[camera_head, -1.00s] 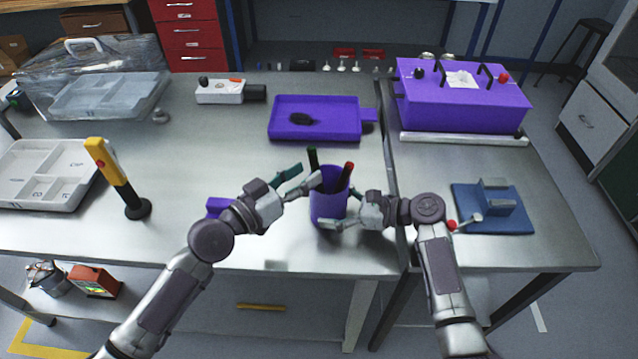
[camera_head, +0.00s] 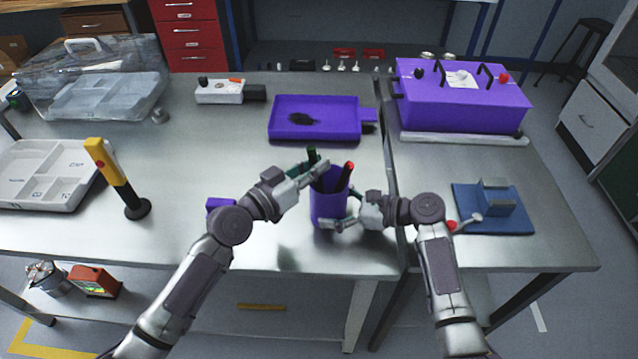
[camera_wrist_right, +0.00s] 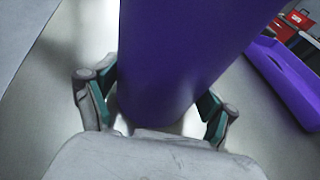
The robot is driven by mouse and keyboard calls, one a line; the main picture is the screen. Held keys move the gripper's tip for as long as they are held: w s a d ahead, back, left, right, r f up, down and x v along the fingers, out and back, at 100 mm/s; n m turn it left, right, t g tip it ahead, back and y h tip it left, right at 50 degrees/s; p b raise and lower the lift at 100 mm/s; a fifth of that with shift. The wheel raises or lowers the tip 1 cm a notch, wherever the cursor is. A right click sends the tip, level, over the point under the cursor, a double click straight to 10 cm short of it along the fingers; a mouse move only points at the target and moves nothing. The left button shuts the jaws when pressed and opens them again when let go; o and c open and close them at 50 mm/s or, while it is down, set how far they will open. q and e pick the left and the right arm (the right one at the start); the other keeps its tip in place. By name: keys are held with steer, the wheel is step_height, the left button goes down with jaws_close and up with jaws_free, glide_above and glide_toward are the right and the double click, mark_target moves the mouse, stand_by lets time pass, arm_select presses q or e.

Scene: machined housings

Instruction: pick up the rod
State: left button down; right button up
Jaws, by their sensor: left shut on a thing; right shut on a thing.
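A purple cup (camera_head: 328,208) stands upright near the front edge of the table, with two rods leaning in it. One is a dark rod with a green tinge (camera_head: 312,154); the other is a dark rod with a red top (camera_head: 347,173). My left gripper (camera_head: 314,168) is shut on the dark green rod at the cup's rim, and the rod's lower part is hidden. My right gripper (camera_head: 341,222) is shut on the cup low on its side. In the right wrist view the purple cup (camera_wrist_right: 190,60) fills the space between the fingers (camera_wrist_right: 155,108).
A purple tray (camera_head: 285,134) with a dark item lies behind the cup. A purple case (camera_head: 460,105) stands at back right, and a blue fixture (camera_head: 492,222) at right. A yellow-and-black tool (camera_head: 112,172) stands at left. The table's middle left is clear.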

arm_select(q)
step_height(320, 180, up, 18)
stand_by(0.6)
arm_select(e)
steer(key=o, duration=0.7)
